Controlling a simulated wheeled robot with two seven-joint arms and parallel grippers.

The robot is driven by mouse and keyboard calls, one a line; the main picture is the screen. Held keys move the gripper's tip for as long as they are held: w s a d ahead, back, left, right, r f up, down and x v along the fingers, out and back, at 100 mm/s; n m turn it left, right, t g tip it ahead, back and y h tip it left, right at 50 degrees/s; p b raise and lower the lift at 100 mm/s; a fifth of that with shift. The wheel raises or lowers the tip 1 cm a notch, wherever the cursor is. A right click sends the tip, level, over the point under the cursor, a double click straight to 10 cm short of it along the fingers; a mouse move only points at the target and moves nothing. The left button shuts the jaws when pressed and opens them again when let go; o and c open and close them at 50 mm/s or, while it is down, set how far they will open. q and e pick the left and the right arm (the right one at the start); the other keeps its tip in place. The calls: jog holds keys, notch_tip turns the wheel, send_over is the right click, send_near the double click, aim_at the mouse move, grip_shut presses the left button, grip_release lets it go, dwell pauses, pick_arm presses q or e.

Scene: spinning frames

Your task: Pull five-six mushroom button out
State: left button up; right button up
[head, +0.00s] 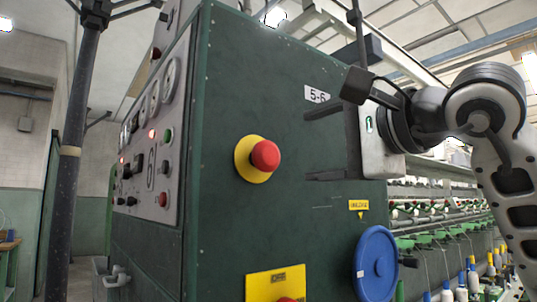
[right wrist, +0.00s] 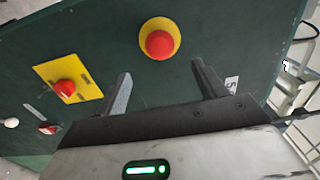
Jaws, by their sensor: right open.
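The red mushroom button (head: 265,155) sits on a round yellow base on the green cabinet's side panel, below and left of the "5-6" label (head: 317,94). My right gripper (head: 308,145) is open and empty, to the right of the button in the head view. In the right wrist view the button (right wrist: 159,44) lies ahead of and between the two spread fingers (right wrist: 160,85), apart from them. Part of the "5-6" label shows by the right finger (right wrist: 232,84). My left gripper is not in view.
A yellow plate with a red knob (head: 275,285) is low on the same panel; it also shows in the right wrist view (right wrist: 68,82). A blue handwheel (head: 376,264) is at lower right. A control panel (head: 150,150) fills the cabinet's left face. Spinning bobbins (head: 450,225) stand behind.

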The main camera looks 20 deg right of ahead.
aim_at(271, 155)
jog(key=p+x, duration=0.3)
jog(key=x, duration=0.9)
jog(key=shift+w+a, duration=0.15)
jog(key=shift+w, duration=0.1)
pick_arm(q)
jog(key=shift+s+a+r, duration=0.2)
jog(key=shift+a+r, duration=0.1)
